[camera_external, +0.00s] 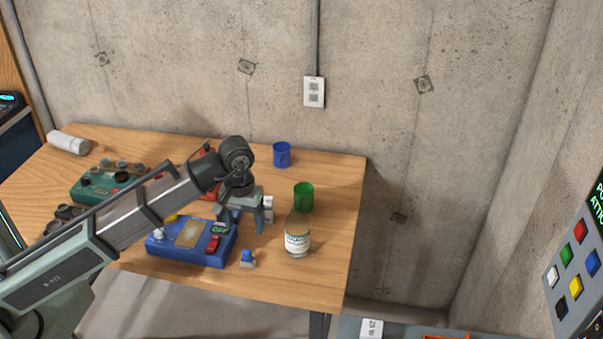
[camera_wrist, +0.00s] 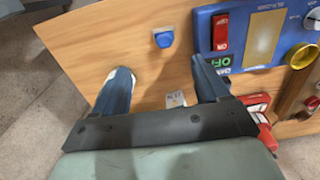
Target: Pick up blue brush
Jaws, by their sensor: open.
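A small piece with a blue top and pale base (camera_external: 247,258) stands near the table's front edge, beside the blue control box. It also shows as a blue block in the wrist view (camera_wrist: 164,38). It may be the blue brush, but I cannot make out bristles. Nothing is held.
The blue control box (camera_external: 190,248) is left of the piece. A labelled bottle (camera_external: 297,240), a green cup (camera_external: 303,196) and a small white box (camera_external: 268,208) stand to the right. A blue cup (camera_external: 282,154) is at the back. The wooden table's (camera_external: 330,260) right front corner is clear.

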